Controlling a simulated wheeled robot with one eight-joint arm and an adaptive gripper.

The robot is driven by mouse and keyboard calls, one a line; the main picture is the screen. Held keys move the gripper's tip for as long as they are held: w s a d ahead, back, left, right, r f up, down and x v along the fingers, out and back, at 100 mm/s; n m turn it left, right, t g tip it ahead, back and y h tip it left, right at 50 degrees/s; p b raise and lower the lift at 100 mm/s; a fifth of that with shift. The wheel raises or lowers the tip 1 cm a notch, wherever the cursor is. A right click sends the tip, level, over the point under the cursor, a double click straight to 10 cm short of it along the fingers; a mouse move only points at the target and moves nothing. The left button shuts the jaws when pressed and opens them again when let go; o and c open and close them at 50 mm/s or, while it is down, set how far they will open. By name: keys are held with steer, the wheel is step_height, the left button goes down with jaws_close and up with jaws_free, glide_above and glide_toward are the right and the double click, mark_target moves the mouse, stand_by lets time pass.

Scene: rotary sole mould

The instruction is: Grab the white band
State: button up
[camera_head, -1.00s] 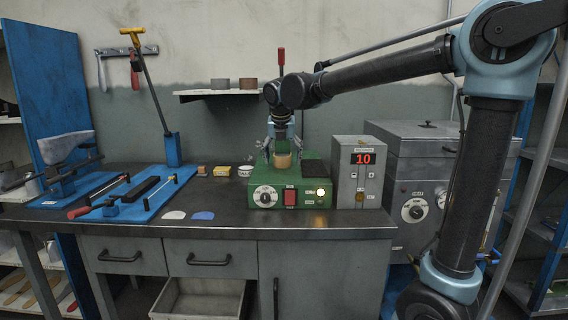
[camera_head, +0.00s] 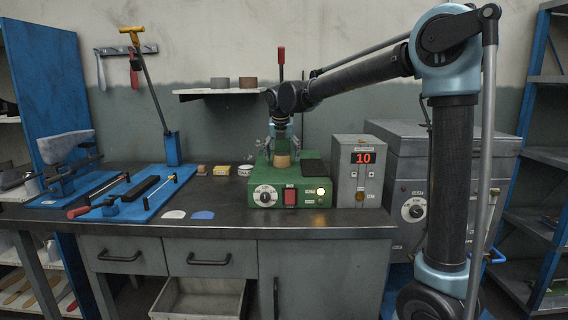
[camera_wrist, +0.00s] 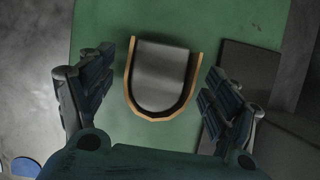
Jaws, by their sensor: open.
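A U-shaped band (camera_wrist: 190,85) with a pale tan edge wraps a dark grey block (camera_wrist: 160,75) on the green machine (camera_wrist: 225,20) in the wrist view. In the head view this band (camera_head: 281,160) looks tan and sits on top of the machine, below my gripper (camera_head: 281,148). In the wrist view my gripper (camera_wrist: 162,70) is open, with one finger on each side of the band and visible gaps between. Whether this is the white band I cannot tell. A small white round item (camera_head: 245,170) stands on the bench left of the machine.
A grey control box (camera_head: 361,170) showing 10 stands right of the machine. A dark plate (camera_wrist: 250,75) lies beside the band. Blue tool boards (camera_head: 135,195) and small boxes (camera_head: 222,170) are on the bench's left. A shelf (camera_head: 216,92) holds two bands behind.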

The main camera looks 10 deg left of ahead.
steer(key=shift+w+f, duration=0.1)
steer(key=shift+f, duration=0.25)
steer(key=c, duration=1)
